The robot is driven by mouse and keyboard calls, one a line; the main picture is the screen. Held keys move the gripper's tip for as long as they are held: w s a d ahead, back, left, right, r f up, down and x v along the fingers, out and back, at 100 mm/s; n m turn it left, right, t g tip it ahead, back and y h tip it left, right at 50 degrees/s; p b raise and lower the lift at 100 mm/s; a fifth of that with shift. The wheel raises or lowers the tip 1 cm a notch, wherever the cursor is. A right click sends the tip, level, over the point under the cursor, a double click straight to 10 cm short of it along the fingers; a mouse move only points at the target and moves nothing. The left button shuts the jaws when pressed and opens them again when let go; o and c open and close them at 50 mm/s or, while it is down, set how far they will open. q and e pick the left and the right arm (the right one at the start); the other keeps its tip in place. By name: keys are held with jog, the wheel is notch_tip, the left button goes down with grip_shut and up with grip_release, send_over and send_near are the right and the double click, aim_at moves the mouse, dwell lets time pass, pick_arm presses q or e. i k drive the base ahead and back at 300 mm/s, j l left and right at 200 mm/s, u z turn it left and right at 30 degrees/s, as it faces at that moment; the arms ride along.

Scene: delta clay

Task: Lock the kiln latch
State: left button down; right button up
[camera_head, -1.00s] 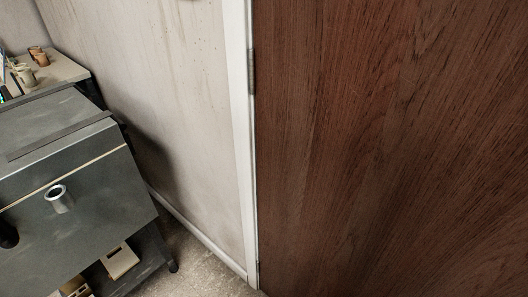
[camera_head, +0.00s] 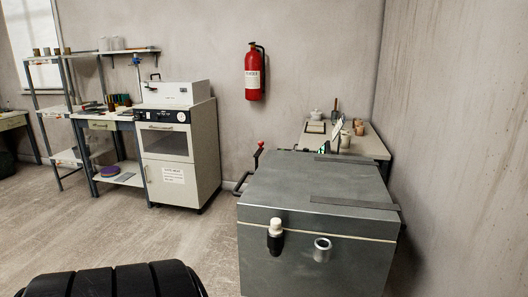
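A grey metal box (camera_head: 285,195) with a lid stands in the right foreground and looks like the kiln. Its lid appears down, with a thin pale seam below it. On its front are a dark fitting with a white knob (camera_head: 276,233) and a short metal tube (camera_head: 322,249). A lever with a red ball (camera_head: 260,146) shows at its back left; I cannot tell whether it belongs to the box. I cannot tell which part is the latch or whether it is locked. Neither of my grippers is in view.
A white cabinet (camera_head: 180,150) with a dark window stands against the back wall, beside shelving (camera_head: 48,120). A small table (camera_head: 372,148) with pots stands behind the box. A red fire extinguisher (camera_head: 253,75) hangs on the wall. The floor (camera_head: 170,232) left of the box is open.

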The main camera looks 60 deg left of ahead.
aim_at(257, 154)
jog(key=u, duration=2.05)
jog(key=i+j, duration=1.9)
jog(key=j, duration=0.25)
